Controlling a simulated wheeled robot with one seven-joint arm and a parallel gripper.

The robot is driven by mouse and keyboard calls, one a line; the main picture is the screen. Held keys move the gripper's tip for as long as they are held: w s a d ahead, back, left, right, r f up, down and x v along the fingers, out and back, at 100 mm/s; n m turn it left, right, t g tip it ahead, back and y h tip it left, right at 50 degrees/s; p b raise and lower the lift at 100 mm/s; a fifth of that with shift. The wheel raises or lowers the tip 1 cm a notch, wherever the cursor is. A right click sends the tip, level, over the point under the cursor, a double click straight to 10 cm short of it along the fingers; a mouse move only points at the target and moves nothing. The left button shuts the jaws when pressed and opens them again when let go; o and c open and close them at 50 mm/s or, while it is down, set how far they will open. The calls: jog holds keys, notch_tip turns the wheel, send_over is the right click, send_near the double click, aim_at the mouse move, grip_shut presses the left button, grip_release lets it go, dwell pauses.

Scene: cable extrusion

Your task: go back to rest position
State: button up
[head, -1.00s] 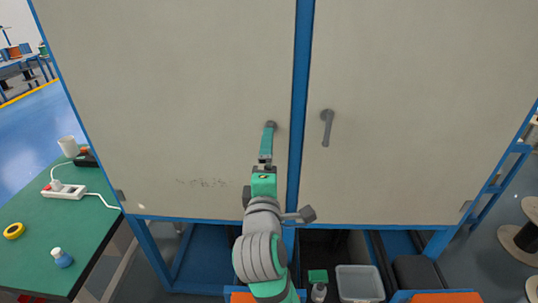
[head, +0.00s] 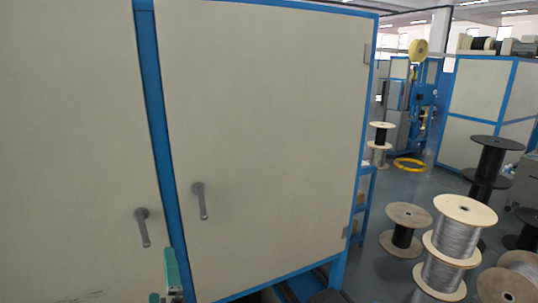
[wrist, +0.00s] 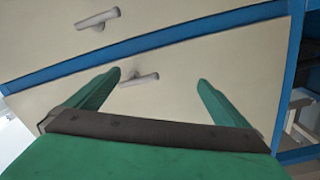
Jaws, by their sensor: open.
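My gripper (wrist: 159,76) is open and empty, its two green fingers spread wide in the wrist view. Only a small green part of it (head: 171,268) shows at the bottom of the head view, just right of and below the left door handle (head: 143,228). The right door handle (head: 200,200) is higher and further right. In the wrist view, one grey handle (wrist: 138,79) appears between the fingers, apart from them, and another (wrist: 97,19) lies farther up. Both beige cabinet doors look closed. Most of my arm is out of the head view.
The beige cabinet (head: 275,130) with a blue frame fills the left and middle. Wooden spools of grey cable (head: 455,240) stand on the floor at right, with black spools (head: 490,165) behind. A strip of grey floor (head: 380,272) is clear between cabinet and spools.

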jog(key=s+d+f+m+h, duration=0.2)
jog(key=s+d+f+m, duration=0.4)
jog(key=f, duration=0.4)
jog(key=s+d+f+m+h, duration=0.3)
jog(key=s+d+f+m, duration=0.3)
jog(key=f, duration=0.4)
jog(key=s+d+f+m+h, duration=0.1)
jog(key=s+d+f+m, duration=0.1)
jog(key=s+d, duration=0.2)
jog(key=s+d+f+m, duration=0.2)
jog(key=s+d, duration=0.2)
jog(key=s, duration=0.7)
jog(key=s+d+f+m+g+h, duration=0.1)
jog(key=s+d, duration=0.3)
jog(key=s, duration=0.4)
jog(key=shift+s+d+f+m+h, duration=0.25)
jog(key=shift+f+m, duration=0.35)
jog(key=shift+f, duration=0.3)
